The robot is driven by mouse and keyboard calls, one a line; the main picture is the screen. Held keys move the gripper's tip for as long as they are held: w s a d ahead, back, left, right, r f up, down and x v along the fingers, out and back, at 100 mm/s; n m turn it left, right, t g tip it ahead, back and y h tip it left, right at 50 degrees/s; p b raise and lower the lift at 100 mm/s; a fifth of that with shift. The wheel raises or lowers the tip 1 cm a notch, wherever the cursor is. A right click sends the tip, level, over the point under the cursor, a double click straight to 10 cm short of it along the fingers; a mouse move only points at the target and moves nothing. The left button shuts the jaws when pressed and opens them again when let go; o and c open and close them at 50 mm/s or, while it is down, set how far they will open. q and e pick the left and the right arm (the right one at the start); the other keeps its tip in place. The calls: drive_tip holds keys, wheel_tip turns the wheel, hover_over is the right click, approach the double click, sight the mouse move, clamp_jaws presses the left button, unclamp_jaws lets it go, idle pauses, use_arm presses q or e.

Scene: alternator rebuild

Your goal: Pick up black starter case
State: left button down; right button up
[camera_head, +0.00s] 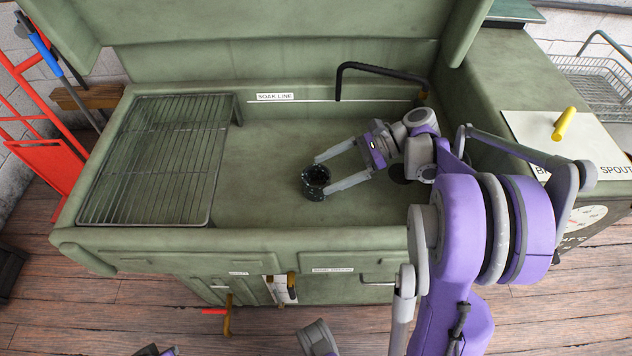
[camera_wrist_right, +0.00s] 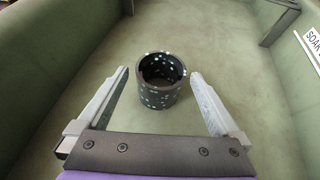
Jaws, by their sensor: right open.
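The black starter case (camera_head: 315,188) is a short, dark, hollow cylinder with pale specks, standing on the floor of the green sink. It also shows in the right wrist view (camera_wrist_right: 158,97), upright with its open end up. My right gripper (camera_head: 325,176) reaches in from the right. Its jaws are open, with one finger on each side of the case. In the right wrist view the gripper (camera_wrist_right: 158,75) shows gaps between the case and both fingers. My left gripper is not clearly in view; only small arm parts show at the bottom edge.
A wire rack (camera_head: 160,165) covers the sink's left part. A black faucet (camera_head: 375,68) arches at the back right. The green sink's front rim (camera_head: 240,240) and walls enclose the case. The sink floor around the case is clear.

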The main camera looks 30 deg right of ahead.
sight(305, 182)
drive_tip(key=b+x, duration=0.1)
drive_tip(key=x, duration=0.5)
drive_tip(key=shift+w+a+f, duration=0.15)
drive_tip(key=shift+a+f, duration=0.05)
drive_tip(key=shift+a, duration=0.1)
clamp_jaws()
